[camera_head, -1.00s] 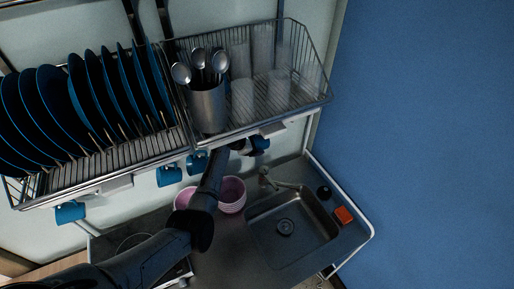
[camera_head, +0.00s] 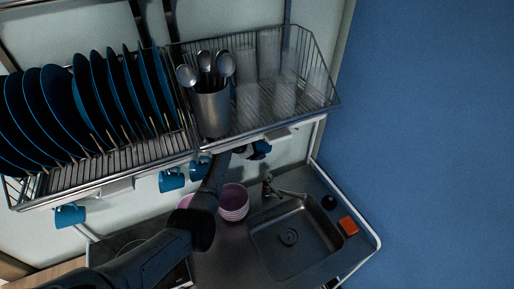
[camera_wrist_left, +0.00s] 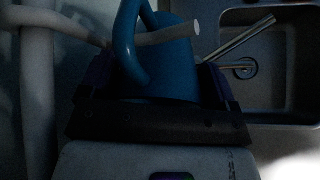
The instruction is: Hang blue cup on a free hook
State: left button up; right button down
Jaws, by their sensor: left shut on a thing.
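My left gripper (camera_head: 250,152) is just under the front edge of the rack, shut on a blue cup (camera_head: 263,146). Arm and fingers hide part of this cup. In the left wrist view, the cup (camera_wrist_left: 170,62) sits between the two fingers (camera_wrist_left: 157,85), its handle (camera_wrist_left: 124,40) toward the camera. A pale hook rod (camera_wrist_left: 170,35) crosses in front of the cup and appears to run through the handle loop. Other blue cups hang under the rack at the left (camera_head: 69,215), the middle (camera_head: 171,180) and beside my arm (camera_head: 199,168). My right gripper is out of view.
The wire rack (camera_head: 110,180) holds blue plates (camera_head: 100,90), a metal utensil holder (camera_head: 212,113) and clear glasses (camera_head: 284,95). Below are pink bowls (camera_head: 233,203), a sink (camera_head: 290,238), a faucet (camera_head: 285,191) and an orange sponge (camera_head: 348,226).

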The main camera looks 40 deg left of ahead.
pick_arm(q)
jog(key=shift+f+b, duration=0.3)
jog(key=shift+f, duration=0.2)
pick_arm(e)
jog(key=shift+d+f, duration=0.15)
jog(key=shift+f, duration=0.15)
pick_arm(q)
jog(key=o, duration=0.8)
jog(key=shift+o, duration=0.8)
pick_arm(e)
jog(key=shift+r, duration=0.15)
